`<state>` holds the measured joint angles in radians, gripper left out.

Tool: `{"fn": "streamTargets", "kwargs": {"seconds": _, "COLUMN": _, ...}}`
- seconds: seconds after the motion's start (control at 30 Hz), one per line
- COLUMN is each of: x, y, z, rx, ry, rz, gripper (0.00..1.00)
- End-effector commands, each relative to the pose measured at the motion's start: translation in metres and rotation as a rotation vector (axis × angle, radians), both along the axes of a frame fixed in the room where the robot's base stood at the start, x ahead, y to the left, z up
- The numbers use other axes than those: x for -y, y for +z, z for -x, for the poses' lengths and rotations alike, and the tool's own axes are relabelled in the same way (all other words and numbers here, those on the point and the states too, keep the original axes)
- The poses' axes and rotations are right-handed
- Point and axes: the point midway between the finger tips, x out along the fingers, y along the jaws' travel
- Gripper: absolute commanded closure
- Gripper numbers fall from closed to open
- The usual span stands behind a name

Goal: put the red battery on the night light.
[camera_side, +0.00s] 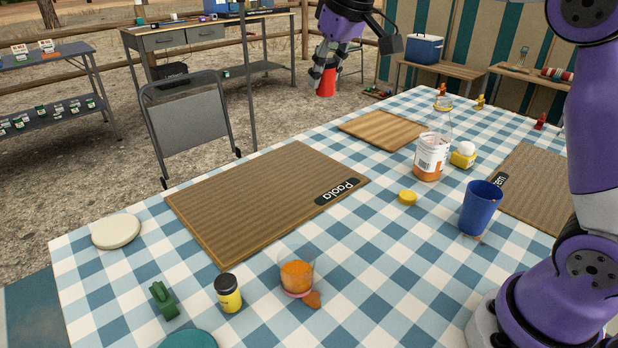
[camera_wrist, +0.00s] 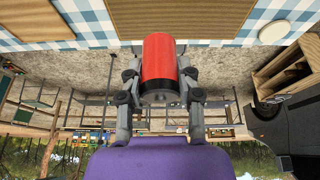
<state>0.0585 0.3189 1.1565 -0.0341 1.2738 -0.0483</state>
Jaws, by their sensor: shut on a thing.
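My gripper (camera_side: 325,72) is shut on the red battery (camera_side: 326,84), a red cylinder. It holds the battery in the air, beyond the table's far left edge in the side view. In the wrist view the battery (camera_wrist: 158,58) sits between the two grey fingers of my gripper (camera_wrist: 159,88), with a dark band at its near end. A small yellow block with a white dome (camera_side: 463,154), which looks like the night light, stands on the checked table right of a jar. It is well apart from my gripper and out of the wrist view.
An orange-labelled jar (camera_side: 431,158), a clear bottle (camera_side: 443,117), a blue cup (camera_side: 480,208) and a yellow lid (camera_side: 407,197) stand around the dome. A wooden board (camera_side: 382,130) and a bare brown placemat (camera_side: 260,195) lie to the left. A chair (camera_side: 190,125) stands beyond.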

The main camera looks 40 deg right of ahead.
Motion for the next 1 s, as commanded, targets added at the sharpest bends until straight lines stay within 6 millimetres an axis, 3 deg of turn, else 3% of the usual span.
{"fn": "streamTargets", "kwargs": {"seconds": 0.03, "x": 0.034, "y": -0.001, "z": -0.006, "rx": 0.000, "ry": -0.083, "rz": 0.000, "gripper": 1.00}}
{"fn": "streamTargets", "kwargs": {"seconds": 0.23, "x": 0.160, "y": -0.006, "z": -0.001, "rx": 0.001, "ry": -0.386, "rz": -0.003, "gripper": 1.00}}
{"fn": "streamTargets", "kwargs": {"seconds": 0.4, "x": 0.257, "y": -0.013, "z": 0.033, "rx": 0.003, "ry": -0.625, "rz": -0.007, "gripper": 1.00}}
{"fn": "streamTargets", "kwargs": {"seconds": 0.5, "x": 0.300, "y": -0.017, "z": 0.058, "rx": 0.007, "ry": -0.736, "rz": -0.010, "gripper": 1.00}}
{"fn": "streamTargets", "kwargs": {"seconds": 0.7, "x": 0.354, "y": -0.023, "z": 0.100, "rx": 0.011, "ry": -0.888, "rz": -0.014, "gripper": 1.00}}
{"fn": "streamTargets", "kwargs": {"seconds": 0.93, "x": 0.391, "y": -0.029, "z": 0.137, "rx": 0.015, "ry": -1.003, "rz": -0.018, "gripper": 1.00}}
{"fn": "streamTargets", "kwargs": {"seconds": 1.0, "x": 0.390, "y": -0.034, "z": 0.137, "rx": 0.011, "ry": -1.002, "rz": -0.017, "gripper": 1.00}}
